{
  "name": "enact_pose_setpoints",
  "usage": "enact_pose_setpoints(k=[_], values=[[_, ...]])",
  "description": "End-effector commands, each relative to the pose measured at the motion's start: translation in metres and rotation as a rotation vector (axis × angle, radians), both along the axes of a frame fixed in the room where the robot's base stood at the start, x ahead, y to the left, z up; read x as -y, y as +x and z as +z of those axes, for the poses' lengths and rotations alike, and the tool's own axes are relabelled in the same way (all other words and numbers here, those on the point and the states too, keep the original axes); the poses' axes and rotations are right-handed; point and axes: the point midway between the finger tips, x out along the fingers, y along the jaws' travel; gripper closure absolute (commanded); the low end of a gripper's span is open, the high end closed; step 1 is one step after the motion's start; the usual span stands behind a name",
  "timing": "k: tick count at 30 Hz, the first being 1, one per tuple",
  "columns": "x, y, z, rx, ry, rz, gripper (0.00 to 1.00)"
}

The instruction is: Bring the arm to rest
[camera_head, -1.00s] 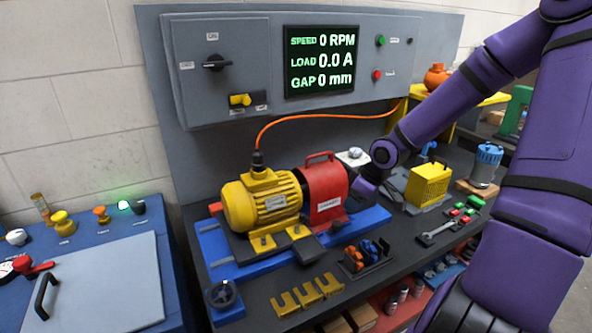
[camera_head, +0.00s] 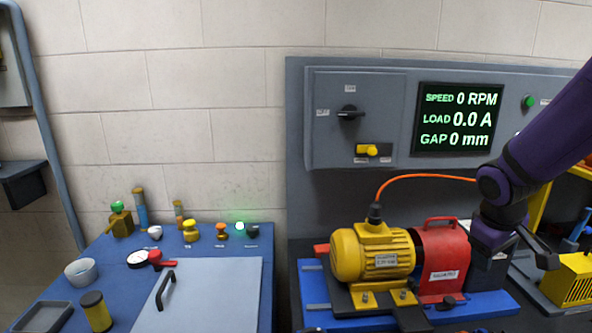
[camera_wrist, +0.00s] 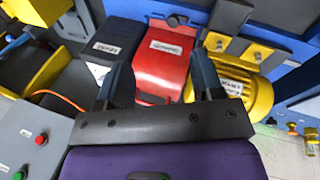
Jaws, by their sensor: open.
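My arm, purple with black joints, comes in from the right in the head view. My gripper (camera_head: 518,252) hangs just right of the red guard (camera_head: 440,258), above the bench. In the wrist view my gripper (camera_wrist: 157,75) has its two dark fingers spread wide apart, with nothing held between them. The red labelled guard (camera_wrist: 162,70) shows beyond and between the fingers. The yellow motor (camera_head: 372,252) is left of the guard in the head view and shows behind the right finger in the wrist view (camera_wrist: 240,92). Whether a finger touches anything is unclear.
A grey control panel (camera_head: 385,150) with switches and a screen stands behind the motor. An orange cable (camera_head: 425,177) arches from the motor toward the arm. A yellow slotted block (camera_head: 570,280) sits at right. A blue bench (camera_head: 100,262) with knobs and a grey lid stands left.

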Motion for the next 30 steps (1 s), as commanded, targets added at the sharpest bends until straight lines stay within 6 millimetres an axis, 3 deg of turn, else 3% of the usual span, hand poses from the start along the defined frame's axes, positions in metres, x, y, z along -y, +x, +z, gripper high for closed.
enact_pose_setpoints(k=[6,15,24,30], values=[[-0.028,-0.03,0.053,0.081,-0.025,-0.085,0.39],[-0.065,-0.085,0.11,0.213,0.065,-0.182,0.39],[-0.092,-0.144,0.146,0.311,0.263,-0.227,0.39],[-0.098,-0.162,0.153,0.327,0.342,-0.233,0.39]])
